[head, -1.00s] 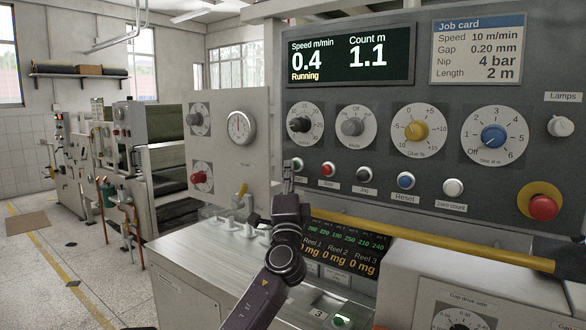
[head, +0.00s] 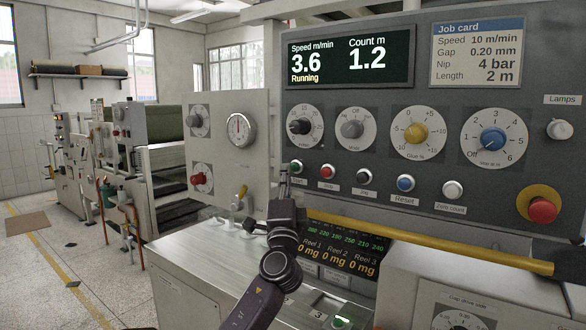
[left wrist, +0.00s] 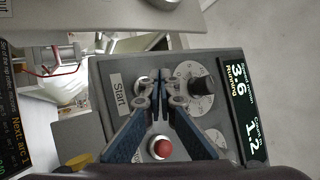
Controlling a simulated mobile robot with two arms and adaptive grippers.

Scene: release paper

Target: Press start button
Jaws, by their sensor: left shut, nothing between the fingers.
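The start button (head: 296,167) is a dark green button in a pale ring, at the left end of the button row on the grey control panel (head: 330,195). My left gripper (head: 284,174) is shut and empty, its tip just left of and slightly below the button. In the left wrist view the closed fingertips (left wrist: 159,78) point at the panel beside the Start label (left wrist: 118,95). They hide the button there, and I cannot tell the exact gap. The display (head: 349,59) reads Running, speed 3.6, count 1.2.
The red stop button (head: 327,171) sits close to the right of the start button. Above are several dials, including a black knob (head: 300,126). A yellow bar (head: 430,239) runs below the buttons. A red emergency button (head: 541,210) is at far right.

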